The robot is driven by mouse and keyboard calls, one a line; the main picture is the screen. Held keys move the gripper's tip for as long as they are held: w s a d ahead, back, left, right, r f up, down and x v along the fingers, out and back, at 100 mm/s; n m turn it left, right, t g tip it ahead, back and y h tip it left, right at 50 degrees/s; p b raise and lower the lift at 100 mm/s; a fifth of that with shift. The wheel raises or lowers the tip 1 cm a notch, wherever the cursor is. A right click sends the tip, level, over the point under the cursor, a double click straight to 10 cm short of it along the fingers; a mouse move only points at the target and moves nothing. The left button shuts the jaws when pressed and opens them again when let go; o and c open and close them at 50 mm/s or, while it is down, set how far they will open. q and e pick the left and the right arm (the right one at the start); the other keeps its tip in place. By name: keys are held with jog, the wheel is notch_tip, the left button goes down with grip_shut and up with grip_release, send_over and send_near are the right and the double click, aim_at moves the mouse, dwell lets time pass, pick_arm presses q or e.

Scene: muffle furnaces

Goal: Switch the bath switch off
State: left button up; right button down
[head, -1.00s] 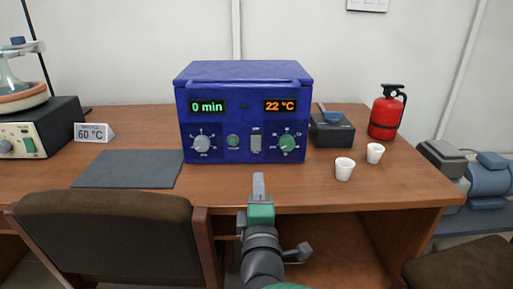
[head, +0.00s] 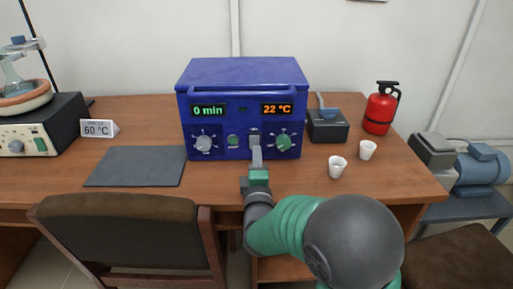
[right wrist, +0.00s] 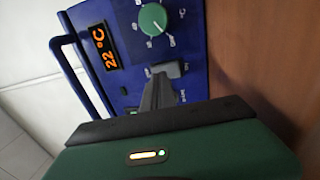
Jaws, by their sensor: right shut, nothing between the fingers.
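A blue box (head: 243,85) with lit displays "0 min" and "22 °C" stands on the table. Its grey rocker switch (head: 255,139) is on the front between a green button and a green knob, and also shows in the right wrist view (right wrist: 168,69). My right gripper (head: 257,158) is shut and empty, its tips just in front of that switch and overlapping its lower part; contact cannot be told. My left gripper is out of view.
A "60 °C" sign (head: 98,128) and a grey mat (head: 135,167) lie left of the blue box. A chair (head: 120,225) is in front.

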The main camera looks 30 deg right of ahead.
aim_at(257, 138)
jog(key=shift+b+x, duration=0.3)
jog(key=shift+x, duration=1.2)
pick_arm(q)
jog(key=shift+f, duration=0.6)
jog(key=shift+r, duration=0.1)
pick_arm(e)
jog(key=shift+a+r, duration=0.1)
